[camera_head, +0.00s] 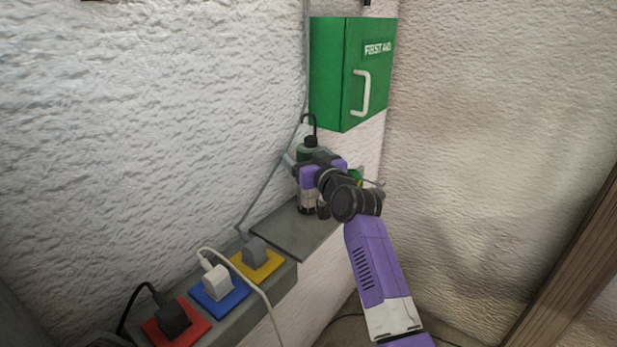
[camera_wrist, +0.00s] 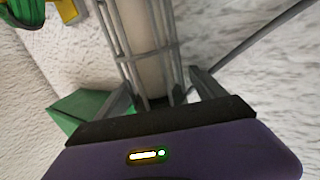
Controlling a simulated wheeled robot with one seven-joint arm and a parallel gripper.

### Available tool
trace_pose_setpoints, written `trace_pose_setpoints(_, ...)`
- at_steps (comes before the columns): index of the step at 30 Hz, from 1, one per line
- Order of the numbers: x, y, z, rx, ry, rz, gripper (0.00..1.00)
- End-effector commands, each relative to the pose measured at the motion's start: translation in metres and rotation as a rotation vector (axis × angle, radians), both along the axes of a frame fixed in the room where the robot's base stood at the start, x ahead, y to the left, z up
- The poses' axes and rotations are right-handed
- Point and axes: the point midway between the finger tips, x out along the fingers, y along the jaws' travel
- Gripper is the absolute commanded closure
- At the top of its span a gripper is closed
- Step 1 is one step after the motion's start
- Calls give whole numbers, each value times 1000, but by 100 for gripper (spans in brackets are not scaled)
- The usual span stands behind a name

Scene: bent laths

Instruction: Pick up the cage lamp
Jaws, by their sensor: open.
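The cage lamp (camera_head: 308,200) stands upright on a grey ledge, partly hidden behind my gripper. Its green top and black hook show above my gripper, and its wire cage shows below. In the wrist view, the lamp's pale tube inside wire bars (camera_wrist: 148,45) runs up between my fingers. My gripper (camera_wrist: 163,92) is open, with one finger on each side of the cage. I cannot tell whether either finger touches the bars. In the head view, my gripper (camera_head: 305,163) is at the lamp's upper part, and its fingertips are mostly hidden.
A green first aid box (camera_head: 345,75) hangs on the wall just above the lamp. A grey conduit (camera_head: 268,187) runs down the wall beside the lamp. A small green object (camera_head: 355,176) shows behind my wrist.

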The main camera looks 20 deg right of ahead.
Motion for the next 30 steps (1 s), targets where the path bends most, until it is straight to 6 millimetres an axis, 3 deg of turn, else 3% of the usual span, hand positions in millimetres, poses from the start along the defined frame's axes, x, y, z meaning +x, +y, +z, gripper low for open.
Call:
trace_pose_setpoints(3,0,0,0,0,0,0,22)
trace_pose_setpoints(15,0,0,0,0,0,0,100)
trace_pose_setpoints(30,-2,-2,7,0,-8,-1,100)
